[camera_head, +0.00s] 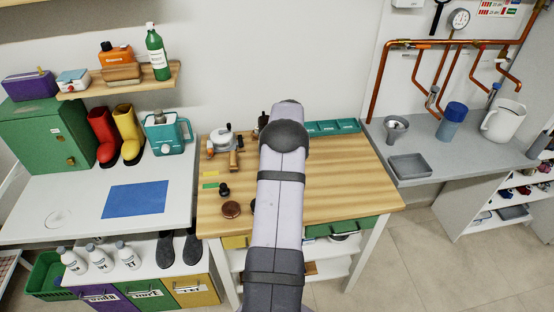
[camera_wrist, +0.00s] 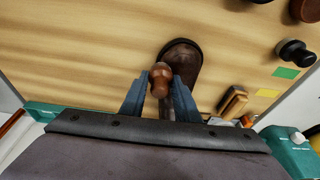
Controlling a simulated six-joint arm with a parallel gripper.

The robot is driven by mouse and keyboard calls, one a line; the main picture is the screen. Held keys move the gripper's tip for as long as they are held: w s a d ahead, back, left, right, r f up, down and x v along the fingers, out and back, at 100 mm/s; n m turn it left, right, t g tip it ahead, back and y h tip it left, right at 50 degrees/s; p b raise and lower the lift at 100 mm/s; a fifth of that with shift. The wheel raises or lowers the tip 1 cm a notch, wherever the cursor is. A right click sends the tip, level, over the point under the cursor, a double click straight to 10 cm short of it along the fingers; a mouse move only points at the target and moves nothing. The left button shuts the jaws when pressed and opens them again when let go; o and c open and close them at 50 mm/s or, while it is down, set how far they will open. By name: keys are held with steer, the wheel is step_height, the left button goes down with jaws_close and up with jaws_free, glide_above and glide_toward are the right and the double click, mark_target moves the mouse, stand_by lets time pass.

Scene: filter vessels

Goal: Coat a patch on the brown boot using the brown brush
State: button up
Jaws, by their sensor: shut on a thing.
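The brown boot (camera_wrist: 184,58) shows in the wrist view as a dark, rounded shape on the wooden table, just beyond my fingertips. In the head view my arm hides it. My gripper (camera_wrist: 160,95) is shut on a brown, knob-ended handle (camera_wrist: 160,75), which appears to be the brown brush. The handle's end overlaps the boot's left edge in the picture. The brush's bristles are hidden, so I cannot tell whether they touch the boot. My gripper itself is hidden behind my arm in the head view.
A wooden brush (camera_wrist: 232,103), a black-knobbed item (camera_head: 224,189) and a round brown tin (camera_head: 231,209) stand on the left of the table. A teal tray (camera_head: 332,128) lies at the back. The table's right side (camera_head: 350,185) is clear.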

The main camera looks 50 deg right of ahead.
steer(key=shift+w+a+r, duration=0.15)
steer(key=shift+w+a, duration=0.75)
steer(key=shift+a, duration=0.2)
steer(key=shift+w+a, duration=1.1)
steer(key=shift+a, duration=0.25)
step_height(320, 180, up, 3)
steer(key=shift+d+f+p, duration=0.1)
steer(key=shift+p, duration=0.65)
step_height(320, 180, up, 5)
steer(key=p, duration=0.3)
steer(key=shift+r, duration=0.2)
